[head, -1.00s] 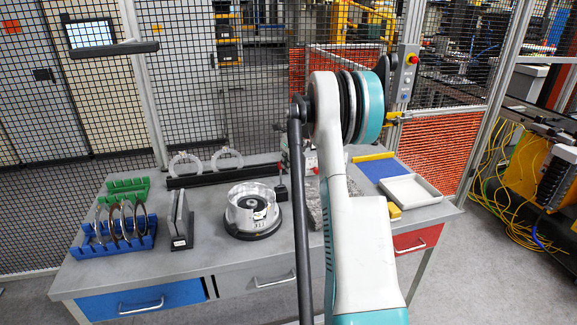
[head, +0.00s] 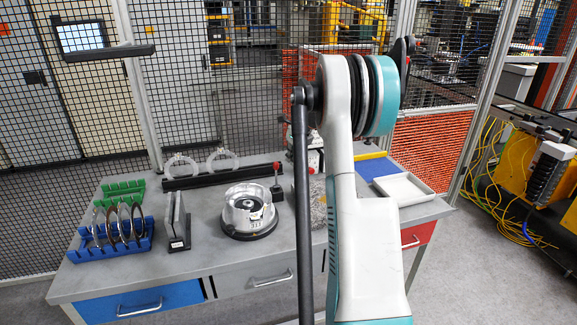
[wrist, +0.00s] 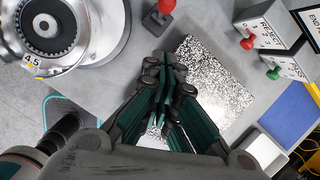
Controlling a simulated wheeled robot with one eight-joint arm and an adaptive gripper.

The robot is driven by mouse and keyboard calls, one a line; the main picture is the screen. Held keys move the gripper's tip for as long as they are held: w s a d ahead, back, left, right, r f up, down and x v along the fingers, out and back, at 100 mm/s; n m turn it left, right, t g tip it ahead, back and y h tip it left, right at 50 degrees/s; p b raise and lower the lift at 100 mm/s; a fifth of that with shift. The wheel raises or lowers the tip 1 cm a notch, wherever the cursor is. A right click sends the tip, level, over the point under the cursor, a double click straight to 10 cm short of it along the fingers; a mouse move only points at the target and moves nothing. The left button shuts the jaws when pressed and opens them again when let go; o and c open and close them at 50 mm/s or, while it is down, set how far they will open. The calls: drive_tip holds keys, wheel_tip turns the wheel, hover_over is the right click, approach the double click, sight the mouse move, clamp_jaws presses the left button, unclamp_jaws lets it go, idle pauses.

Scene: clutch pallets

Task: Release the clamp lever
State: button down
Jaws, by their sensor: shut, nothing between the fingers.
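A small lever with a red knob on a dark square base (head: 277,184) stands on the grey bench, right of the round metal clutch unit (head: 249,211). I cannot tell for sure that it is the clamp lever. In the wrist view the red-knobbed lever (wrist: 160,18) is at the top, just beyond my fingertips, and the clutch unit (wrist: 75,50) fills the upper left. My gripper (wrist: 166,64) is shut and empty, pointing down above the bench, apart from the lever. In the head view my arm hides the gripper.
A speckled plate (wrist: 212,80) lies under and right of my gripper. A white tray (head: 403,190), blue rack (head: 112,240) and upright plates (head: 177,222) are on the bench.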

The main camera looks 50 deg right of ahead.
drive_tip(key=v, duration=0.5)
drive_tip(key=shift+w+p, duration=0.1)
drive_tip(key=shift+p, duration=0.2)
